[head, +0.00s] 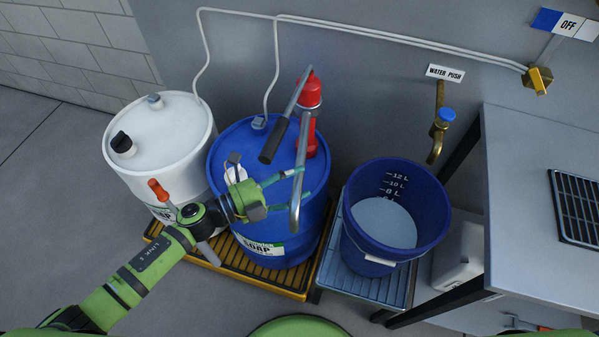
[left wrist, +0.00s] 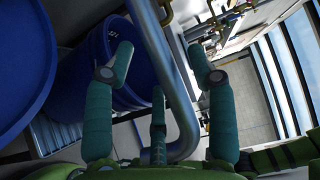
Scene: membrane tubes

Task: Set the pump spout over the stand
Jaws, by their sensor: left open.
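The red pump (head: 309,92) stands on the blue drum (head: 228,150), with a dark-gripped lever (head: 273,138). Its grey metal spout (head: 294,213) comes down at the drum's right front, with its lower end by the drum's side. My left gripper (head: 303,183) is open at the spout. In the left wrist view the spout pipe (left wrist: 165,75) passes between the spread teal fingers (left wrist: 158,50); I cannot tell whether they touch it. The slatted grey-blue stand (head: 393,291) is right of the drum and carries a blue bucket (head: 430,235). My right gripper is not in view.
A white drum (head: 180,125) stands left of the blue one, both on a yellow-edged grate (head: 285,277). A brass tap (head: 437,135) hangs above the bucket's right side. A grey table (head: 535,160) fills the right. The gap between spout and bucket is narrow.

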